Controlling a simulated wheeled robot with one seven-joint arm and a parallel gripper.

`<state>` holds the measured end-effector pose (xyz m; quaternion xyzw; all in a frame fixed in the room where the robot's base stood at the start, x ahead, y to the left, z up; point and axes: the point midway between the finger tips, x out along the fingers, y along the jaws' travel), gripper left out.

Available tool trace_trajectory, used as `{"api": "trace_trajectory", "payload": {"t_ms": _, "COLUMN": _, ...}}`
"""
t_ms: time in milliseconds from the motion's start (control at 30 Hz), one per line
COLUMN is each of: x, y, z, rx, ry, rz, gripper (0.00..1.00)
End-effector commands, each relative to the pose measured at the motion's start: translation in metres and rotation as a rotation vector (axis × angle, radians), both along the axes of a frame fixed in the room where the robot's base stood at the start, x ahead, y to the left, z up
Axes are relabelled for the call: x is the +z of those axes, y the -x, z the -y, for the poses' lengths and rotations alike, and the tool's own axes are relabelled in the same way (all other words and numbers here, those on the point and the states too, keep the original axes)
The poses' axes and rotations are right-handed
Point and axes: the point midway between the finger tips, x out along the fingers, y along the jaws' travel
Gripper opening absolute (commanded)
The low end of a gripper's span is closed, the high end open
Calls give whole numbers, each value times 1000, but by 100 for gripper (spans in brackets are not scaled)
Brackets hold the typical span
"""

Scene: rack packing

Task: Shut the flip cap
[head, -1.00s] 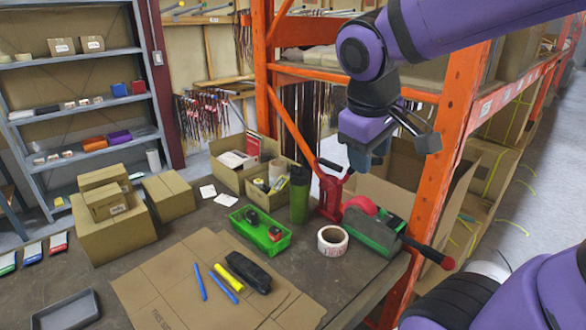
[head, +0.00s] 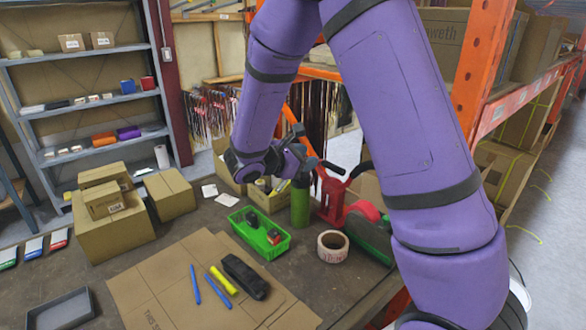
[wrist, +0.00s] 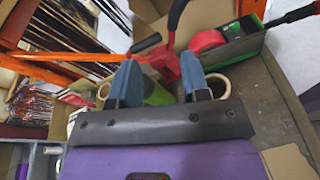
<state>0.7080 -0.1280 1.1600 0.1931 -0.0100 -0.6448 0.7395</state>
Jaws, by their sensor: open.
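The green bottle (head: 300,205) stands upright on the bench, behind the green tray. Its top is largely hidden by my gripper in the head view, and I cannot tell how the flip cap sits. In the wrist view the green bottle (wrist: 157,93) shows between and beyond the two blue fingers. My gripper (wrist: 160,72) is open with nothing between its fingers that I can see held. In the head view my gripper (head: 285,168) is just above and left of the bottle, close to its top.
A red hand tool (head: 330,192) stands right beside the bottle. A green tray (head: 246,236), a tape roll (head: 332,246) and a green and red tape dispenser (head: 368,232) are nearby. An open carton (head: 228,172) is behind. A flat cardboard sheet (head: 160,290) covers the bench front.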

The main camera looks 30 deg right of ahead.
Motion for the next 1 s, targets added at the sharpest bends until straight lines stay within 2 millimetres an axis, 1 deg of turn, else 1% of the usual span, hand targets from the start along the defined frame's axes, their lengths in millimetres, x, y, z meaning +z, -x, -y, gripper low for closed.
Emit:
{"api": "trace_trajectory", "payload": {"t_ms": 33, "x": -16, "y": -12, "z": -6, "rx": 51, "ry": 49, "rz": -42, "gripper": 43}}
{"api": "trace_trajectory", "payload": {"t_ms": 100, "x": -34, "y": -29, "z": -15, "rx": 124, "ry": 114, "rz": -83, "gripper": 43}}
{"api": "trace_trajectory", "payload": {"t_ms": 200, "x": -58, "y": -48, "z": -28, "rx": 220, "ry": 194, "rz": -134, "gripper": 43}}
{"api": "trace_trajectory", "payload": {"t_ms": 300, "x": -79, "y": -62, "z": -39, "rx": 299, "ry": 257, "rz": -171, "gripper": 43}}
{"api": "trace_trajectory", "payload": {"t_ms": 400, "x": -95, "y": -70, "z": -48, "rx": 356, "ry": 299, "rz": -195, "gripper": 43}}
{"api": "trace_trajectory", "payload": {"t_ms": 533, "x": -105, "y": -76, "z": -54, "rx": 394, "ry": 327, "rz": -209, "gripper": 43}}
{"api": "trace_trajectory", "payload": {"t_ms": 667, "x": -107, "y": -81, "z": -48, "rx": 401, "ry": 332, "rz": -210, "gripper": 43}}
{"api": "trace_trajectory", "payload": {"t_ms": 767, "x": -106, "y": -87, "z": -36, "rx": 397, "ry": 332, "rz": -210, "gripper": 43}}
{"api": "trace_trajectory", "payload": {"t_ms": 1000, "x": -106, "y": -109, "z": 0, "rx": 397, "ry": 331, "rz": -210, "gripper": 43}}
